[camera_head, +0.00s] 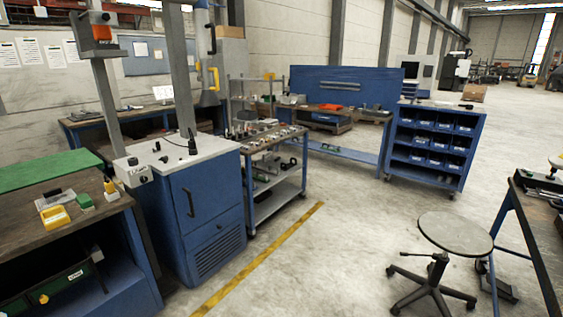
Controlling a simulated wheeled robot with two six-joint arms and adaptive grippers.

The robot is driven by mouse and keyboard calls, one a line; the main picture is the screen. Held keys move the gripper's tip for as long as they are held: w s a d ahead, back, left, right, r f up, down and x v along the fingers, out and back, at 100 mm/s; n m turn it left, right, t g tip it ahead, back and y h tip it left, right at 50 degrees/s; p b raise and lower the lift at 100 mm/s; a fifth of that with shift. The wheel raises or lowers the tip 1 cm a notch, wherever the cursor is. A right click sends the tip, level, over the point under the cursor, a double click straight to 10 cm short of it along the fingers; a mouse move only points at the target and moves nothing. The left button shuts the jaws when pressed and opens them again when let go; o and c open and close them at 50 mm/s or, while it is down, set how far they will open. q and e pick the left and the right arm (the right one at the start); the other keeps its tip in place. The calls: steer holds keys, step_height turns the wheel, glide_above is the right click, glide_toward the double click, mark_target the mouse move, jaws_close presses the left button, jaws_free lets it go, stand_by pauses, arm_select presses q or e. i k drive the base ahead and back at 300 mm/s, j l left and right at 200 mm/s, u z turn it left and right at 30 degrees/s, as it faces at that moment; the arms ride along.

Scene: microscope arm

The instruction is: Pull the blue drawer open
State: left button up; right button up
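A blue cabinet (200,205) with a grey top stands left of the middle. Its front has a door panel with a black vertical handle (188,202). Below the door is a narrower blue panel (216,227) with a small dark mark, above a vent grille; it looks closed flush. I cannot tell whether this panel is the blue drawer. Dark bins with green fronts (62,284) sit under the bench at the lower left. Neither of my grippers shows in the head view.
A wooden-topped bench (28,222) is at the left. A blue cart (275,150) stands right of the cabinet. A shelf unit (435,142) with several blue bins is farther right. A round stool (455,234) stands at the lower right. The floor between them is clear.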

mark_target(316, 115)
steer(key=i+l+z, duration=0.15)
steer(key=i+z, duration=0.15)
steer(key=i, duration=2.25)
steer(key=i+z, duration=0.1)
steer(key=i, duration=0.4)
steer(key=i+j+z, duration=0.15)
steer(key=i, duration=0.35)
steer(key=i+j+z, duration=0.1)
steer(key=i, duration=0.4)
steer(key=i+j+z, duration=0.15)
steer(key=i, duration=0.35)
steer(key=i+j+z, duration=0.1)
steer(key=i+j, duration=0.2)
steer(key=i, duration=0.15)
